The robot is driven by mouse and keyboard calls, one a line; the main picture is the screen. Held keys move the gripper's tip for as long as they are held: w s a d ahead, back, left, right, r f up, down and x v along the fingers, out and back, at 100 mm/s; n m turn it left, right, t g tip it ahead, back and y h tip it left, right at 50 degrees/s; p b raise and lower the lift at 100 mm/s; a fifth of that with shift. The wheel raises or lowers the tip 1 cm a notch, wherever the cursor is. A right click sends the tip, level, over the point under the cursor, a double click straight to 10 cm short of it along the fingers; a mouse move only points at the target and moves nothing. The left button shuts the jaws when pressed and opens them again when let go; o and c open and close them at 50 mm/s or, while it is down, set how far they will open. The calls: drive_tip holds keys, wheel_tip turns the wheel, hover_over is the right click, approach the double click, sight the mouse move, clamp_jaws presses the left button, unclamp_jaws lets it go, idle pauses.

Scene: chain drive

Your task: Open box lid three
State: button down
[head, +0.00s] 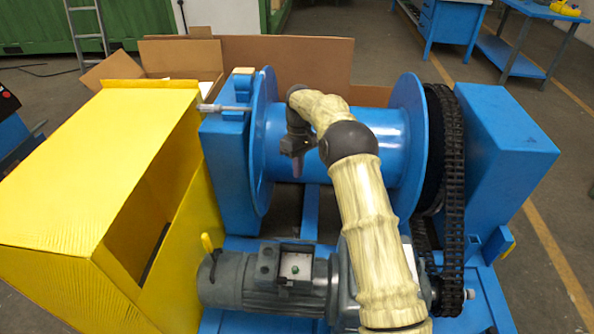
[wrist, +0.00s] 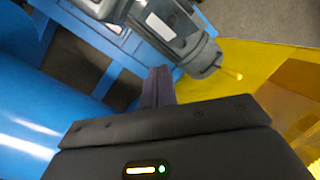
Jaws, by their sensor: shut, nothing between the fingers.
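A cardboard box (head: 300,62) stands behind the blue drum machine, at the back in the head view. Its left flap (head: 112,70) is tilted outward, and another flap (head: 180,57) stands at its back left. Which flap is lid three I cannot tell, and the machine hides the box's lower front. My gripper (head: 297,168) is shut and empty, pointing down in front of the blue drum (head: 345,145), well apart from the box. In the wrist view the closed fingers (wrist: 158,88) are over the machine's frame, and no box shows there.
A yellow cover (head: 80,170) fills the left side. The grey motor (head: 265,280) lies below my gripper, and the black chain (head: 452,170) runs at the drum's right. A ladder (head: 88,30) and a blue workbench (head: 445,22) stand farther back. Open floor lies at the right.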

drive_tip(key=s+d+r+m+t, duration=0.2)
drive_tip(key=s+d+r, duration=0.15)
drive_tip(key=s, duration=0.25)
drive_tip(key=s+d+r+m+t, duration=0.1)
drive_tip(key=s+d+r+m, duration=0.25)
drive_tip(key=s, duration=0.25)
drive_tip(key=s+d+m+t, duration=0.1)
drive_tip(key=s+d+m, duration=0.1)
drive_tip(key=s, duration=0.7)
drive_tip(key=s+d+f+m+t, duration=0.1)
drive_tip(key=s+d, duration=0.3)
drive_tip(key=s, duration=0.5)
drive_tip(key=shift+s+d+f+m+t, duration=0.15)
drive_tip(key=shift+s+d+m+t, duration=0.15)
drive_tip(key=shift+s+m, duration=0.15)
drive_tip(key=shift+w, duration=0.1)
